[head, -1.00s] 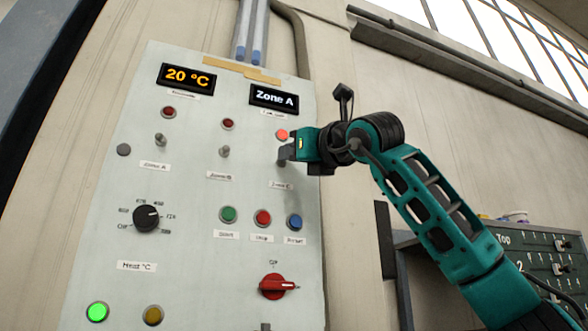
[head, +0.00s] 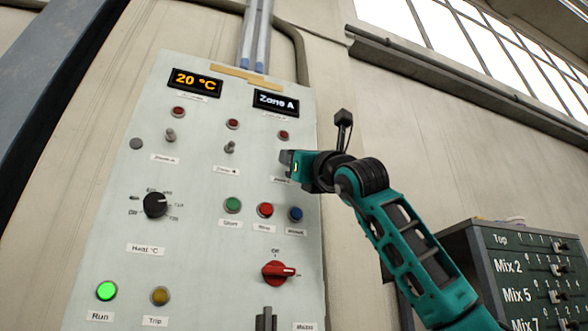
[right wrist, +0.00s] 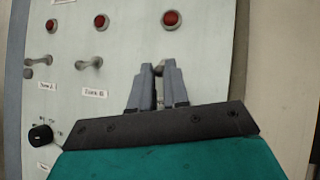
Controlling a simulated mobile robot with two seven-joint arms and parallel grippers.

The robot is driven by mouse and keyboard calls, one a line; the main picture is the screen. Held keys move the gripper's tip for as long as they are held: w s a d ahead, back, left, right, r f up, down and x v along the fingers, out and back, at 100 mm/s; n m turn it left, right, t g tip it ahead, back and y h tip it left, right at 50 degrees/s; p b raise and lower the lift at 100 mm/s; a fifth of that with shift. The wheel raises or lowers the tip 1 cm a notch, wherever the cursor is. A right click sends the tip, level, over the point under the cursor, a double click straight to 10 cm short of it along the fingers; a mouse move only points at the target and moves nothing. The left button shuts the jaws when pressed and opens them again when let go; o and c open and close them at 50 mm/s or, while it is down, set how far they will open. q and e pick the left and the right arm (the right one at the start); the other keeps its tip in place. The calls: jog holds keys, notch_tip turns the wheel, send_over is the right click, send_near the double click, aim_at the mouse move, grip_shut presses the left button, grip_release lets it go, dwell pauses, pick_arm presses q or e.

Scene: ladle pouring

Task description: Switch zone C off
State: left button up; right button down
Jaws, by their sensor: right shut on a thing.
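The zone C switch is mostly hidden at my right gripper (head: 287,159), at the upper right of the pale control panel (head: 190,225). The right gripper is shut on the switch lever; in the right wrist view its fingers (right wrist: 157,88) stand close together just below the zone C lamp (right wrist: 172,19). That red lamp (head: 284,135) looks dark in the head view. The zone A lever (head: 170,135) and zone B lever (head: 230,147) are to the left, under dark red lamps. My left gripper is not in view.
Green, red and blue buttons (head: 265,210) sit below the gripper, with a red rotary switch (head: 278,272) under them. A heat knob (head: 155,204) and a lit green Run lamp (head: 107,291) are at left. A dark cabinet (head: 525,275) stands at right.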

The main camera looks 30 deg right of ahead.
jog(key=c, duration=1.1)
grip_release()
jog(key=shift+s+f, duration=0.1)
jog(key=b+v, duration=0.4)
jog(key=v, duration=0.8)
jog(key=shift+s+f, duration=0.2)
jog(key=shift+s, duration=0.1)
jog(key=shift+d, duration=0.1)
